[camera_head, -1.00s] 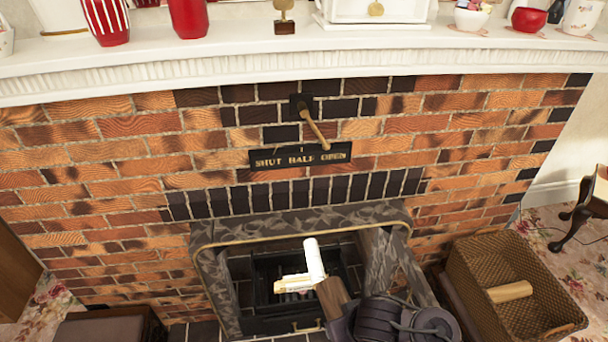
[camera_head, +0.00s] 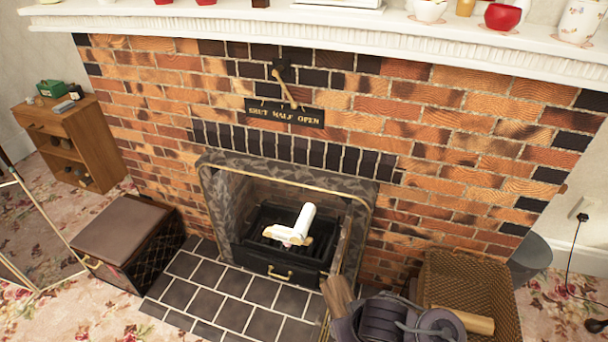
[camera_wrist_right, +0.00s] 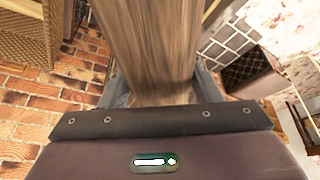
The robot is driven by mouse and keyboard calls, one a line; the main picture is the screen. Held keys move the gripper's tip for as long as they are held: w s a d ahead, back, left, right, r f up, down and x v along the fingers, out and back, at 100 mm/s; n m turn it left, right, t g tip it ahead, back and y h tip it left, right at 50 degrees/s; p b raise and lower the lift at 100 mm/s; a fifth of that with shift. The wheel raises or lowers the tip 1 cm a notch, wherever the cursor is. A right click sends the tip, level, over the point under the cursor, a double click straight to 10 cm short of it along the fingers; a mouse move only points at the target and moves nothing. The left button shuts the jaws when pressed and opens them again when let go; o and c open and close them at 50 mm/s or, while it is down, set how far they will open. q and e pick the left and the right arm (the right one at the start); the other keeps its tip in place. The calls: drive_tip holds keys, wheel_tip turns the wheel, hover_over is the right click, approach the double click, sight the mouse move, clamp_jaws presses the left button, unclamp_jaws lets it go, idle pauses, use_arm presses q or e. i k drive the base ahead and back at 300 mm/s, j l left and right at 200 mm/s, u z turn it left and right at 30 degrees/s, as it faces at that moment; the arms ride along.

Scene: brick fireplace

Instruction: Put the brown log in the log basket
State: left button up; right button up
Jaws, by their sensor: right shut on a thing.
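A brown log (camera_head: 338,296) is in my right gripper (camera_head: 352,316), at the bottom of the head view. In the right wrist view the same log (camera_wrist_right: 150,45) runs away between the fingers of the right gripper (camera_wrist_right: 152,88), which is shut on it. The woven log basket (camera_head: 468,278) stands just right of my right gripper, and my wrist hides its left front part. A paler log (camera_head: 465,320) shows at the basket. The held log is outside the basket, left of it. My left gripper is out of view.
A brick fireplace (camera_head: 420,120) holds a black grate (camera_head: 275,262) with white and pale logs (camera_head: 300,225). Dark hearth tiles (camera_head: 225,305) are clear. A brown-topped box (camera_head: 120,230) stands left, a grey bin (camera_head: 530,258) behind the basket.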

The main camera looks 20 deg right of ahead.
sight(456, 296)
drive_tip(key=k+l+u, duration=0.2)
drive_tip(key=l, duration=0.4)
drive_tip(key=k+l+u, duration=0.2)
drive_tip(key=l, duration=0.4)
drive_tip(key=k+l+u, duration=0.25)
drive_tip(key=k+l, duration=0.15)
drive_tip(key=l, duration=0.15)
drive_tip(key=k+l+u, duration=0.2)
drive_tip(key=k+l, duration=0.2)
